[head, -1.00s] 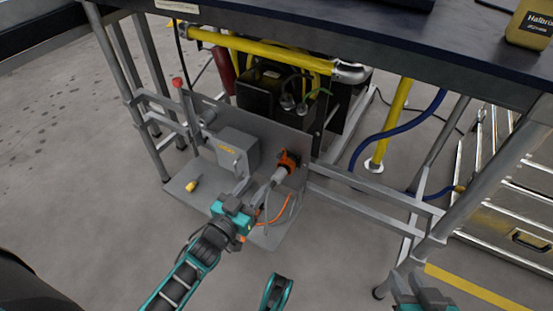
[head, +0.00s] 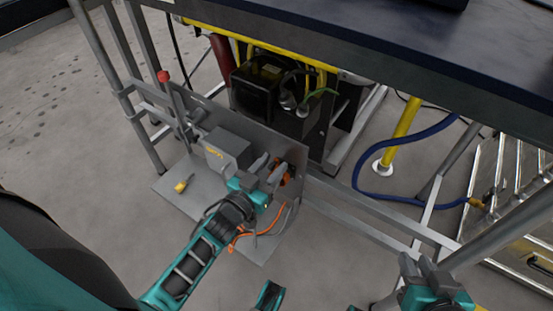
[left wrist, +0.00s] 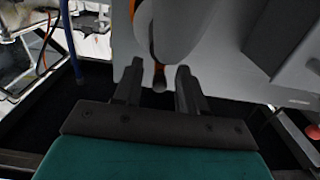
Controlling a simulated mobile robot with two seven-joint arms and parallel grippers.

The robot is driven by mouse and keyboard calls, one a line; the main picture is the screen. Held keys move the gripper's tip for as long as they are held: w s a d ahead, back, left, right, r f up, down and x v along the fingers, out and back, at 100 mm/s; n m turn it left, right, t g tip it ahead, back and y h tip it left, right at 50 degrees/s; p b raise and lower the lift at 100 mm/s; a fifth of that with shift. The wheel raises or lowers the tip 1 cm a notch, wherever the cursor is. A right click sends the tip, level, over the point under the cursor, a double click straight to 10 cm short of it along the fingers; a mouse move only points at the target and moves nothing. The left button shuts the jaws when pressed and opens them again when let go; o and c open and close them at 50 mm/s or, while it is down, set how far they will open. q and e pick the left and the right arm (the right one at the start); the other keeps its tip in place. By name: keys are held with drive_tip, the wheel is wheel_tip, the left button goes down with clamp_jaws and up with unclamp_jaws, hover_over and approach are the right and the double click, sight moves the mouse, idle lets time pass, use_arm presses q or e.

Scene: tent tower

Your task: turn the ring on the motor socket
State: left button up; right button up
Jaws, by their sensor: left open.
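The orange motor socket (head: 285,176) is on the upright grey panel under the workbench, mostly hidden behind my left gripper in the head view. My left gripper (head: 268,167) is open, with its fingers close in front of the socket. In the left wrist view a large grey rounded part (left wrist: 185,25), with bits of orange beside it, lies just past the open fingers (left wrist: 158,80). I cannot tell whether the fingers touch it, and the ring is not clearly distinguishable. My right gripper (head: 422,268) is at the lower right, its fingers apart and empty, away from the panel.
A grey box (head: 228,150) is on the panel left of the socket. A red-knobbed lever (head: 164,77) and a small yellow object (head: 182,186) are further left. An orange cable (head: 240,235) hangs below. The workbench top (head: 400,65) overhangs. A blue hose (head: 362,165) is at right.

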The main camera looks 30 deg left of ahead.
use_arm(q)
drive_tip(key=shift+c, duration=0.3)
use_arm(e)
drive_tip(key=shift+s, duration=0.1)
use_arm(q)
drive_tip(key=c, duration=0.3)
clamp_jaws()
drive_tip(key=shift+d+r+m+p, duration=0.15)
drive_tip(key=shift+d+m+p, duration=0.1)
drive_tip(key=shift+m+p, duration=0.3)
drive_tip(key=shift+d+m, duration=0.15)
drive_tip(key=shift+m, duration=0.1)
use_arm(e)
drive_tip(key=shift+d, duration=0.2)
use_arm(q)
drive_tip(key=shift+o, duration=1.8)
unclamp_jaws()
use_arm(e)
drive_tip(key=shift+s, duration=0.1)
